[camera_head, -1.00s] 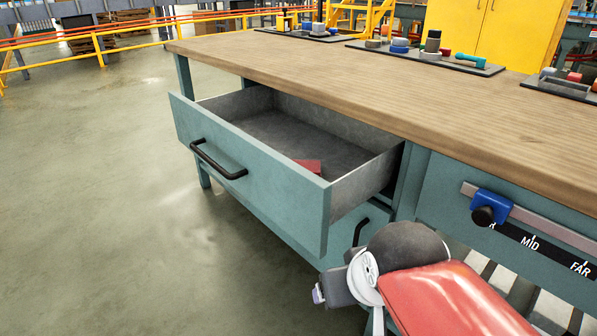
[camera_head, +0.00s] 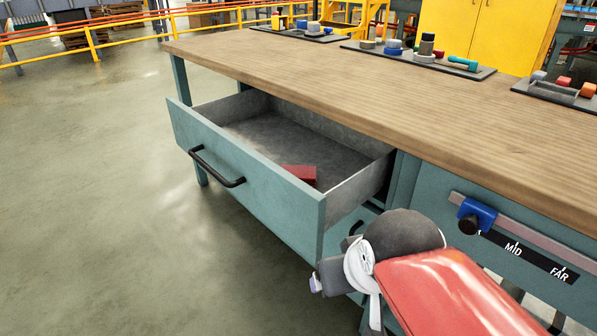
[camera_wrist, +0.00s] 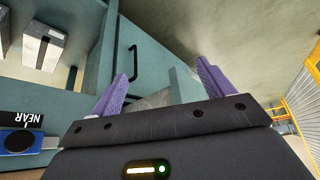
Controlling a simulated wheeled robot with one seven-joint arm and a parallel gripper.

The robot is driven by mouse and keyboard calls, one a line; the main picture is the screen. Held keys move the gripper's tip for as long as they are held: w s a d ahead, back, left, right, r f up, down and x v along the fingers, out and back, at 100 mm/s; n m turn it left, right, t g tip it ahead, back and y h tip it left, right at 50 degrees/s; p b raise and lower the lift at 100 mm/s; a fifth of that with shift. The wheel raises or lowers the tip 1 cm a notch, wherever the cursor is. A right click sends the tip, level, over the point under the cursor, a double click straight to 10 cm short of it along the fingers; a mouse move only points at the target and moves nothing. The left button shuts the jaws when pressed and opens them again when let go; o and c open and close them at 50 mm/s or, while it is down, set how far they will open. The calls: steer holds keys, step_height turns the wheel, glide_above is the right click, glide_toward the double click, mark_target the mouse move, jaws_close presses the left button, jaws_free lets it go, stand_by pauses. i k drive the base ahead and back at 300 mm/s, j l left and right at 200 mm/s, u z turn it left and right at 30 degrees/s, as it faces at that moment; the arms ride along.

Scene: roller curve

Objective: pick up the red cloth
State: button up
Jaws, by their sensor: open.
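The red cloth (camera_head: 300,174) lies as a small folded red patch on the floor of the open drawer (camera_head: 262,217), near its front right corner; the drawer front hides part of it. In the head view my arm is in front of the bench, below and right of the drawer. In the wrist view my gripper (camera_wrist: 160,82) shows two purple fingers spread apart with nothing between them. The cloth is not visible in the wrist view.
The drawer's front panel and right side wall (camera_head: 352,188) stand between my arm and the cloth. The wooden worktop (camera_head: 400,105) overhangs the drawer's rear. A blue slider (camera_head: 477,215) sits on a rail at right. Open floor (camera_head: 80,200) lies to the left.

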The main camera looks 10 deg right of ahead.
mark_target(307, 174)
steer(key=i+j+z, duration=0.1)
steer(key=z, duration=0.3)
steer(key=i+j+z, duration=0.15)
steer(key=z, duration=0.3)
steer(key=i+j+z, duration=0.1)
steer(key=z, duration=0.3)
steer(key=j, duration=0.1)
